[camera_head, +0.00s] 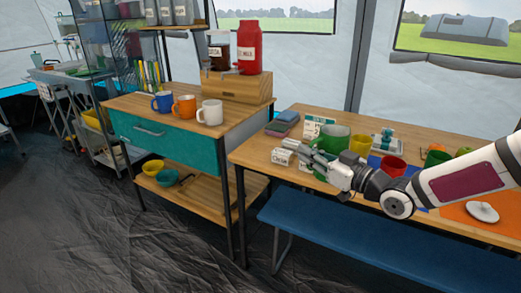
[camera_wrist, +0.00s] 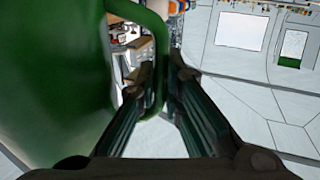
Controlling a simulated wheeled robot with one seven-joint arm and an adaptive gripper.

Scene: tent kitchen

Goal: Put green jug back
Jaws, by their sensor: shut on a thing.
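The green jug (camera_head: 334,137) is at the left part of the wooden table, just behind my gripper (camera_head: 314,153) in the head view. In the wrist view the jug (camera_wrist: 50,80) fills the left side, and its green handle (camera_wrist: 160,40) runs down between the two fingers. My gripper (camera_wrist: 163,75) is shut on this handle. The arm reaches in from the right. I cannot tell whether the jug's base touches the table, as my gripper hides part of it.
The wooden table (camera_head: 262,150) also holds a yellow mug (camera_head: 361,144), a red cup (camera_head: 393,166) and small label cards. The counter to the left bears blue (camera_head: 162,102), orange (camera_head: 185,107) and white mugs (camera_head: 210,113). A blue bench (camera_head: 340,240) stands in front.

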